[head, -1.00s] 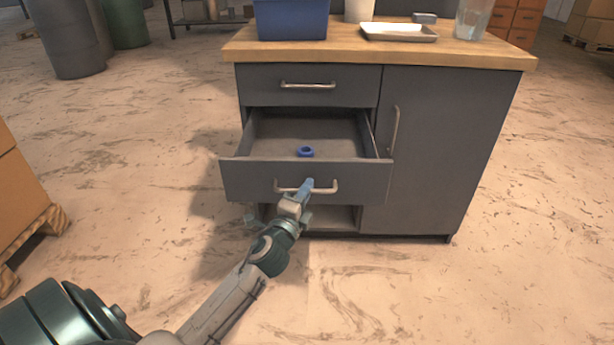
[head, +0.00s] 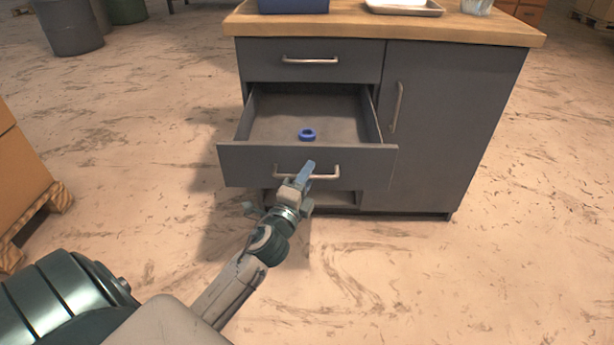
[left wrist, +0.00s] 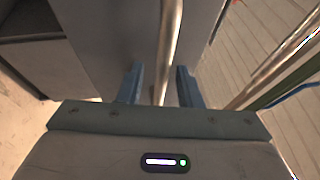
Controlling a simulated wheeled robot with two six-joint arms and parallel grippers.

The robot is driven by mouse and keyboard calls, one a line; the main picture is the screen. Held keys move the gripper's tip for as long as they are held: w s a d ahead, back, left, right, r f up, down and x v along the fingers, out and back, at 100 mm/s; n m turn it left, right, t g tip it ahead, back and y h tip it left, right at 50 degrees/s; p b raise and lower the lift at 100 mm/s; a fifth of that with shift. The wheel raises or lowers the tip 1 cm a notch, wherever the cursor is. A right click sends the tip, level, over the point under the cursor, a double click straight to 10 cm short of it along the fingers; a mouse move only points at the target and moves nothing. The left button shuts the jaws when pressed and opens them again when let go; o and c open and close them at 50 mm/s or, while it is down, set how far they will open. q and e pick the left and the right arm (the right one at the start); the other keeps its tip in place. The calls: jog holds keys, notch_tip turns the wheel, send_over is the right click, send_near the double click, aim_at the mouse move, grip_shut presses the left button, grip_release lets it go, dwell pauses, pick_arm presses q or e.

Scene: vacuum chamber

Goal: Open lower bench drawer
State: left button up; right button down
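The lower bench drawer (head: 250,165) stands pulled out of the grey bench (head: 450,120), below a shut upper drawer (head: 270,62). Its front has a metal bar handle (head: 325,176). A blue ring-shaped piece (head: 307,134) lies on the drawer floor. My left gripper (head: 305,172) is at the handle. In the left wrist view, the handle bar (left wrist: 168,50) runs between the two blue fingers of my left gripper (left wrist: 160,88), which stand apart with gaps beside the bar. My right gripper is not in view.
A blue bin (head: 293,5) and a metal tray (head: 404,8) stand on the wooden bench top. A cupboard door (head: 440,150) is shut right of the drawers. Boxes on a pallet (head: 45,212) stand at the left. The floor before the bench is clear.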

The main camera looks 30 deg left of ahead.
pick_arm(q)
jog(key=b+v, duration=0.2)
jog(key=v, duration=0.9)
jog(key=shift+w, duration=0.1)
dwell(0.4)
